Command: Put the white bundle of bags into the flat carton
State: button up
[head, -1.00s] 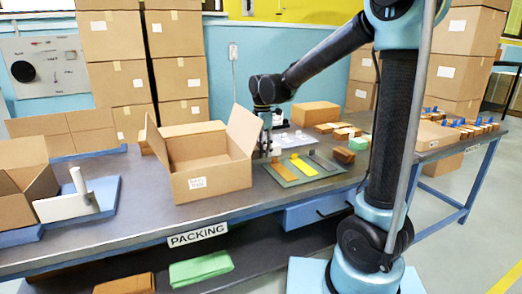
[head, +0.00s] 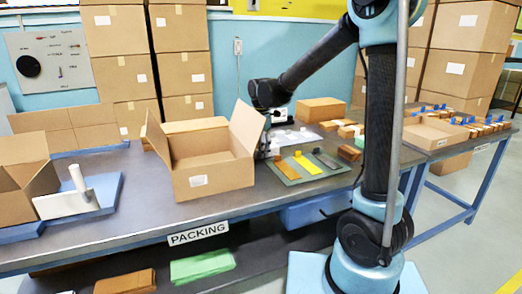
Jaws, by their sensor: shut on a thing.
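My gripper (head: 267,148) points down behind the right flap of the open box. It is shut on a small white thing (head: 274,148), which appears to be the white bundle of bags; the flap and the small size hide its shape and the fingertips. A low, open flat carton (head: 430,135) lies at the right end of the table, well to the right of my gripper, with small packets along its far side.
A taller open box (head: 208,178) stands directly left of my gripper, flaps raised. A grey-green mat (head: 290,177) with orange, yellow and dark strips lies right of it. Several small brown bundles (head: 350,131) and a closed carton (head: 321,109) are farther right.

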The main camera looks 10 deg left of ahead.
jog(key=shift+f, duration=0.1)
jog(key=o, duration=1.2)
jog(key=shift+c, duration=0.2)
